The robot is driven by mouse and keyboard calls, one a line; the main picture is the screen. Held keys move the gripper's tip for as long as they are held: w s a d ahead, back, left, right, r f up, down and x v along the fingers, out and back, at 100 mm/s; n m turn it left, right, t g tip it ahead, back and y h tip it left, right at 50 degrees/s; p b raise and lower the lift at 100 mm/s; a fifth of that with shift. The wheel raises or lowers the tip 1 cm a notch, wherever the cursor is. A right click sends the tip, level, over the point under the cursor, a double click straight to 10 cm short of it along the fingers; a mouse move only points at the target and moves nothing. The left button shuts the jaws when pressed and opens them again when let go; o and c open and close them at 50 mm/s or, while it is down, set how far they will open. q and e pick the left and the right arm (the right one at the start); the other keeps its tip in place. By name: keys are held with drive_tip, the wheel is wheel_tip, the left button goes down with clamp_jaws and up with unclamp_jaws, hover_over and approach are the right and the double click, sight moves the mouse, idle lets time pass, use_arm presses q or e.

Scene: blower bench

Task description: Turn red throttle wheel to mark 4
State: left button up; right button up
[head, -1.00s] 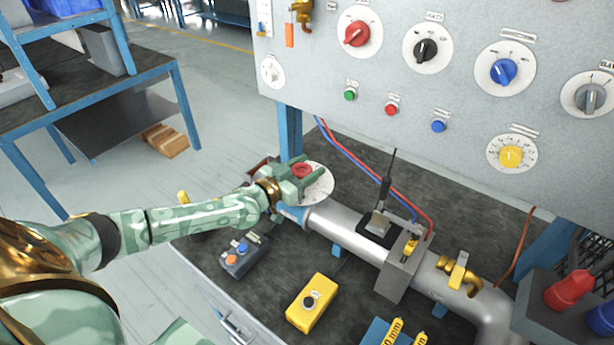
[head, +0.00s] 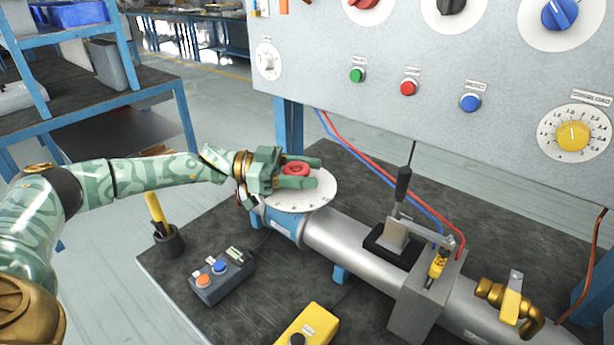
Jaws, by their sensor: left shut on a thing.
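The red throttle wheel (head: 296,168) sits above a round white dial plate (head: 300,201) on the blue-banded left end of the silver pipe (head: 345,238). My left gripper (head: 298,173) reaches in from the left, its green fingers on either side of the red wheel, shut on it. The dial's marks are too small to read, and part of the plate is hidden under the gripper. My right gripper is not in view.
A grey panel with a yellow knob (head: 572,135) and several buttons stands behind the bench. A lever (head: 403,184) rises from the pipe's right part.

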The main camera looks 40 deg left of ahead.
use_arm(q)
drive_tip(key=shift+m+g+h, duration=0.3)
drive_tip(key=shift+m+g, duration=0.2)
drive_tip(key=shift+g, duration=0.2)
drive_tip(key=shift+r+b, duration=0.2)
drive_tip(key=shift+b, duration=0.1)
drive_tip(key=o, duration=1)
drive_tip(key=shift+d+f, duration=0.1)
drive_tip(key=shift+s+a, duration=0.15)
drive_tip(key=shift+a, duration=0.15)
drive_tip(key=shift+w+b+v, duration=0.2)
drive_tip(key=shift+b+v, duration=0.25)
drive_tip(key=shift+v, duration=7.45)
